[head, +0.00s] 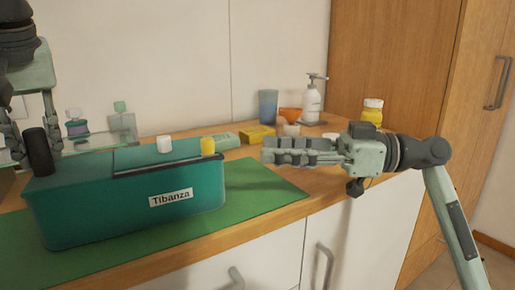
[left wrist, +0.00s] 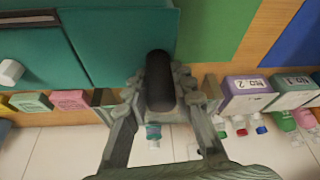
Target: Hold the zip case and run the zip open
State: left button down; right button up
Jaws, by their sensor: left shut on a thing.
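The teal zip case (head: 125,210), labelled "Tibanza", sits on a green mat; it also shows in the left wrist view (left wrist: 115,40). A dark line (head: 150,160) runs along its top. A white tab (head: 164,144) and a yellow tab (head: 208,147) stand at the top's back edge and right end; I cannot tell which is the zip pull. My left gripper (left wrist: 160,88) is shut on a black upright grip (head: 38,152) at the case's left end. My right gripper (head: 268,152) hovers right of the case, apart from it, fingers pointing left; their gap is unclear.
Bottles (head: 122,118) stand at the back left. The mat right of the case (head: 255,180) is clear.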

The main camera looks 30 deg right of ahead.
pick_arm(q)
jog(key=c, duration=1.2)
grip_release()
